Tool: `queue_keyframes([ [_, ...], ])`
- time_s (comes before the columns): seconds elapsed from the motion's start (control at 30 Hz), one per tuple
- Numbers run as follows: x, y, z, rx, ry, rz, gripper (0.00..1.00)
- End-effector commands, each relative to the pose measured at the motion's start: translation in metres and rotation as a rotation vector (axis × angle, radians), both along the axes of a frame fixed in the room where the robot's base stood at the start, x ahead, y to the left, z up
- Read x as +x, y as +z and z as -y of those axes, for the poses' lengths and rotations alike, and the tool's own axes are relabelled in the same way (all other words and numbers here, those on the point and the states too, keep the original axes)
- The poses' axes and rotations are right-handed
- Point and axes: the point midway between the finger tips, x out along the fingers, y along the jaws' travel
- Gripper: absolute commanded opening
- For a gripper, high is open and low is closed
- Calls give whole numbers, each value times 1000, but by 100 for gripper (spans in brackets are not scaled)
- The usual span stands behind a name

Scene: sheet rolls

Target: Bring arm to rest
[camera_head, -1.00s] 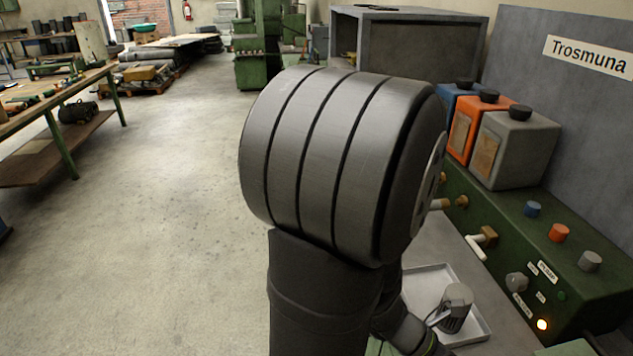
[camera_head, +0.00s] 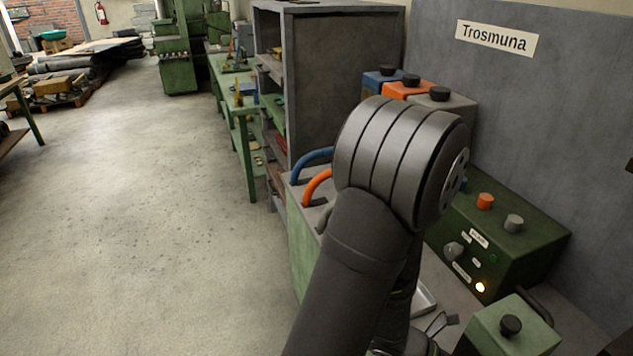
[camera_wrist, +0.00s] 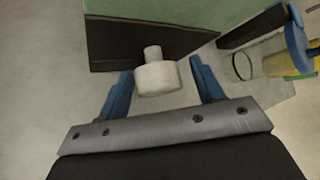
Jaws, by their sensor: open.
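My gripper (camera_wrist: 161,85) shows in the wrist view as two blue fingers, spread apart with a clear gap. A pale, knob-like cylinder (camera_wrist: 157,77) appears between them in the picture, in front of a dark plate (camera_wrist: 130,42). I see no finger touching it, and I cannot tell how far off it is. In the head view my dark arm rises from the bottom middle, and its big ribbed joint stands before the bench. My gripper cannot be made out there.
A green control box (camera_head: 500,235) with knobs and a lit lamp sits at right. Grey, orange and blue containers (camera_head: 410,90) stand behind my arm. A green box with a black knob (camera_head: 512,335) is at bottom right.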

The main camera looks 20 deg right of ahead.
Motion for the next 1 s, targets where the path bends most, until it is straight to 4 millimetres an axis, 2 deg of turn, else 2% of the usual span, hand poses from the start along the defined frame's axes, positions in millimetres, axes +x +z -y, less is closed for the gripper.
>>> queue_keyframes([
  [0.7,3,-1,-2,2,5,-609,61],
  [1.0,2,0,-2,2,4,-754,61],
])
